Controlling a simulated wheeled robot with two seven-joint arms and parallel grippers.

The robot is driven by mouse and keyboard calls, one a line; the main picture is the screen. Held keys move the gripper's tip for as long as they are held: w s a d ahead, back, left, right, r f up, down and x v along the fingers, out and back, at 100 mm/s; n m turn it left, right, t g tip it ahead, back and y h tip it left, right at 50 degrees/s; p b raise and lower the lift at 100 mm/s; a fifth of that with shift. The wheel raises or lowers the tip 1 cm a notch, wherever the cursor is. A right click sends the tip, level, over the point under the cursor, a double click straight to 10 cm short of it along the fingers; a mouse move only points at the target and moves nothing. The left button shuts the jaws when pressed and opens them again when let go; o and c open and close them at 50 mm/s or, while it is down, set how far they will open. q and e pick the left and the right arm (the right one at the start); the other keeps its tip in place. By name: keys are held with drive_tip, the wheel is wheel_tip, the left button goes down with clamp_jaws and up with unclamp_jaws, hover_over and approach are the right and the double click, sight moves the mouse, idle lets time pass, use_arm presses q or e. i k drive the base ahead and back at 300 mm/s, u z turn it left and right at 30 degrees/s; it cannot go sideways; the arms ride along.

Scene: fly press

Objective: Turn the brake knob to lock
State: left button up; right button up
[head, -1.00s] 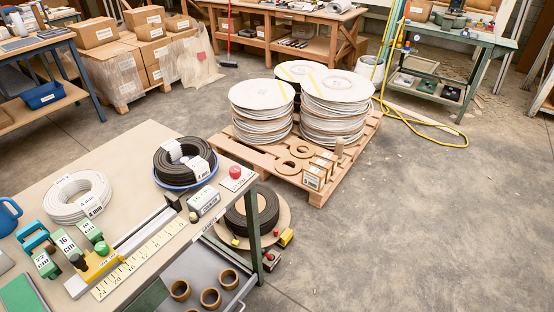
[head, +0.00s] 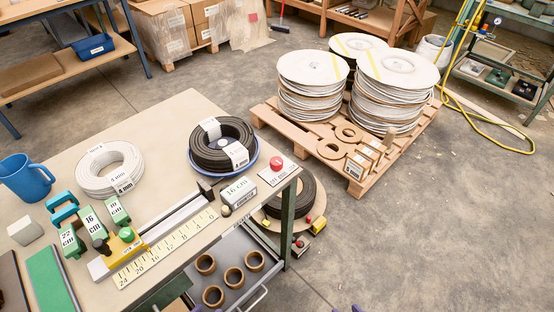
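A red knob (head: 277,163) stands on a small white plate at the right corner of the workbench (head: 150,125). A black knob (head: 101,246) sits on the yellow stop block (head: 127,244) of the measuring rail. No label readable here says which one is the brake knob. Two small purple tips, possibly of my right gripper (head: 346,309), just show at the bottom edge, cut off by the frame. They are well below and right of the red knob, touching nothing visible. Whether they are open or shut cannot be told. My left gripper is not in view.
A black cable coil (head: 222,158), a white coil (head: 110,172), a blue mug (head: 25,178) and green blocks stand on the bench. A dark reel (head: 296,198) is beside it. A pallet (head: 352,185) carries white reels. Floor at the lower right is clear.

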sight(276, 163)
drive_tip(key=k, duration=0.5)
drive_tip(key=z, duration=0.65)
drive_tip(key=i, duration=0.8)
drive_tip(key=u, duration=1.45)
